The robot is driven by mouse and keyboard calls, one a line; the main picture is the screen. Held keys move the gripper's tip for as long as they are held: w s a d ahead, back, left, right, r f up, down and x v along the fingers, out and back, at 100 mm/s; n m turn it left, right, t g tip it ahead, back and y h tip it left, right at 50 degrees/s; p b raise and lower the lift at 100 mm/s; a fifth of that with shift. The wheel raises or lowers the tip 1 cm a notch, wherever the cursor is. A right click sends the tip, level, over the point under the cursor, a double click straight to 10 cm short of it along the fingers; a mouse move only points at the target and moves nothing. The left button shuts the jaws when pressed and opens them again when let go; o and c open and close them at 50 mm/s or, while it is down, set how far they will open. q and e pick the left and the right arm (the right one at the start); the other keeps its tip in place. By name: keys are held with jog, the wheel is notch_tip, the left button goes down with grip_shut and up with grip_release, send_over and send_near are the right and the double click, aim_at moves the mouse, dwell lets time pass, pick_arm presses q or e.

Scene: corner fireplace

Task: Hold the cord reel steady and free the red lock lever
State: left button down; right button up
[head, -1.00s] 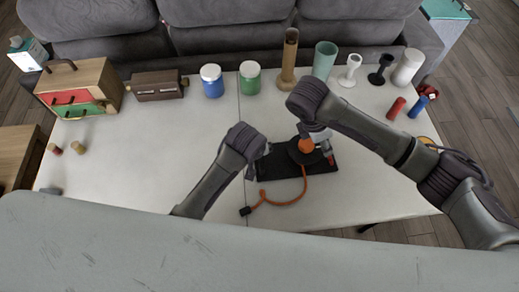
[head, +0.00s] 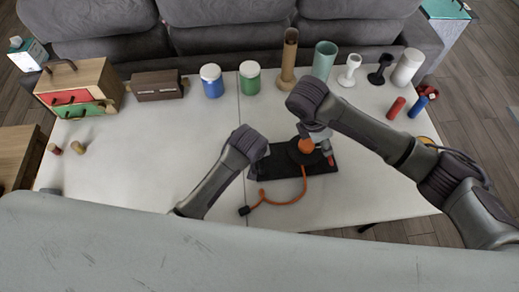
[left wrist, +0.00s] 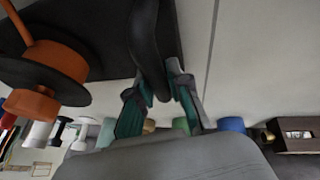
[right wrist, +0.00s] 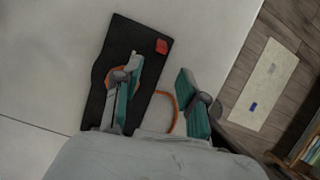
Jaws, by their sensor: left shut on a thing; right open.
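The cord reel, with a black flange and orange hub (left wrist: 62,62), sits on a black base plate (right wrist: 97,112). Its orange cord (head: 284,203) trails to a black plug (head: 244,211) on the table. My left gripper (left wrist: 160,88) is shut on the black handle bar (left wrist: 146,38) at the base's edge. The red lock lever (right wrist: 162,46) shows at one end of the plate in the right wrist view. My right gripper (right wrist: 159,68) is open above the plate; one finger overlaps the reel in that view and the other lies past the plate's edge. I cannot tell whether it touches anything.
Jars, tubes and stands line the table's back edge, including a blue jar (head: 211,80) and a green jar (head: 250,78). A drawer box (head: 80,87) stands at the left. Red (head: 396,108) and blue (head: 418,106) cylinders lie right. The left middle of the table is clear.

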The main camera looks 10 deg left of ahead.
jog(key=shift+c, duration=0.4)
grip_shut()
jog(key=w+a+m+t+y, duration=0.2)
jog(key=w+a+t+y, duration=0.4)
jog(key=w+a+y, duration=0.3)
jog(key=s+d+f+n+t+y, duration=0.1)
jog(key=d+t, duration=0.1)
jog(key=d, duration=0.1)
jog(key=s+d+f+n+t+y, duration=0.1)
jog(key=s+d+t, duration=0.1)
jog(key=d, duration=0.1)
jog(key=s+d+f+n+t+y, duration=0.1)
jog(key=s+d+t+y, duration=0.1)
jog(key=d, duration=0.2)
jog(key=shift+s, duration=0.25)
jog(key=s+d+f+n, duration=0.1)
jog(key=s+d+f, duration=0.1)
jog(key=s, duration=0.2)
jog(key=s+d+f+n, duration=0.2)
jog(key=s+d, duration=0.1)
jog(key=s, duration=0.2)
jog(key=s+d+f+n, duration=0.2)
jog(key=s, duration=0.3)
jog(key=shift+s+d+f+t, duration=0.15)
jog(key=shift+s+d+t, duration=0.05)
jog(key=shift+d+t, duration=0.2)
